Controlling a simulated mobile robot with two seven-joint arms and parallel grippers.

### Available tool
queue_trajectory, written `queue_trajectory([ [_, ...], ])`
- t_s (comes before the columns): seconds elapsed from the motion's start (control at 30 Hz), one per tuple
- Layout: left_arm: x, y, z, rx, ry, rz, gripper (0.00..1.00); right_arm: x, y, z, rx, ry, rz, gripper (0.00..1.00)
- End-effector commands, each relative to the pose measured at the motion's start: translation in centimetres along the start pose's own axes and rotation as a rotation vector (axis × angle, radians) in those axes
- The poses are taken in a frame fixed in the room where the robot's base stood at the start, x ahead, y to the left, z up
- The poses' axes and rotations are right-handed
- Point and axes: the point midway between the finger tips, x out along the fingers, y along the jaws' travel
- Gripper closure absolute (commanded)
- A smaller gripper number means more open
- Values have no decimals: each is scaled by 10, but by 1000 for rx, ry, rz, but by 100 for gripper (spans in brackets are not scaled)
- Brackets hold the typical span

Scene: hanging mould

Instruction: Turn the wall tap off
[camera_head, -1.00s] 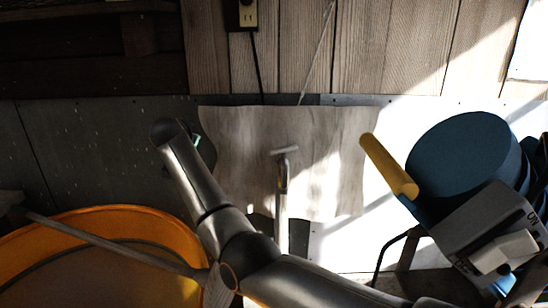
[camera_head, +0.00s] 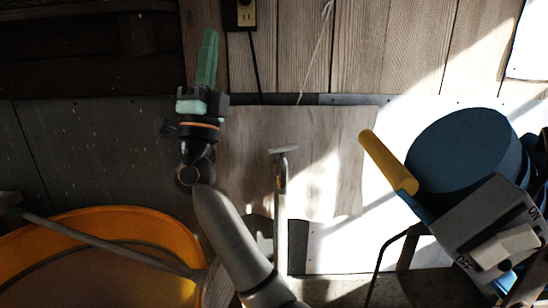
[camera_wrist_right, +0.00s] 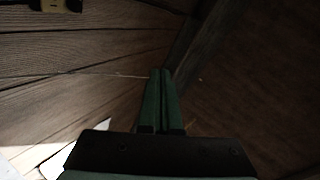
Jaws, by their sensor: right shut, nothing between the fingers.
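What looks like the tap is a pale upright pipe with a short T-shaped bar on top (camera_head: 283,150), in front of the grey-brown board in the head view. Which way its bar is set to open or close I cannot tell. My right gripper (camera_head: 209,36) is up and left of it, apart from it, with its green fingers together, empty and pointing up the wooden wall. In the wrist view the right gripper's fingers (camera_wrist_right: 161,73) also show shut with nothing between them; the tap does not show there. My left gripper is not in view.
A grey box marked ON and OFF (camera_head: 476,226) stands at the lower right, beside a blue round thing (camera_head: 463,158) and a yellow bar (camera_head: 386,160). An orange tub (camera_head: 106,217) is at the lower left. A socket (camera_head: 246,15) is on the wall.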

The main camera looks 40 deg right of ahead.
Motion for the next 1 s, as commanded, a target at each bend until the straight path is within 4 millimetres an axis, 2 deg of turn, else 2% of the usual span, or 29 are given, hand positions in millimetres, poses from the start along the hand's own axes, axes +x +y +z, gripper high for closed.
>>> queue_trajectory([
  [0.03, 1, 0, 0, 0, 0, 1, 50, -7, 9, -20, 15, 61, 59, 100],
  [0.1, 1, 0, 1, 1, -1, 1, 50, -18, 25, -43, 32, 134, 164, 100],
  [0.2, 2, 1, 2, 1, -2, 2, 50, -41, 52, -68, 46, 200, 343, 100],
  [0.3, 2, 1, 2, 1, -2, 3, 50, -70, 81, -83, 50, 216, 545, 100],
  [0.4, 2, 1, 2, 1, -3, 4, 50, -106, 106, -88, 41, 177, 754, 100],
  [0.5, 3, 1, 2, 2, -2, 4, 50, -142, 124, -86, 21, 97, 937, 100],
  [0.6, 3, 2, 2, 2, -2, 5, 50, -172, 133, -83, -2, 8, 1072, 100],
  [0.7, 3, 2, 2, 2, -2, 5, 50, -191, 137, -80, -20, -59, 1153, 100],
  [0.83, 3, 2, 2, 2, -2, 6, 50, -200, 141, -78, -33, -98, 1194, 100],
  [1.0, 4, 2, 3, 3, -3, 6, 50, -193, 160, -77, -37, -98, 1194, 100],
])
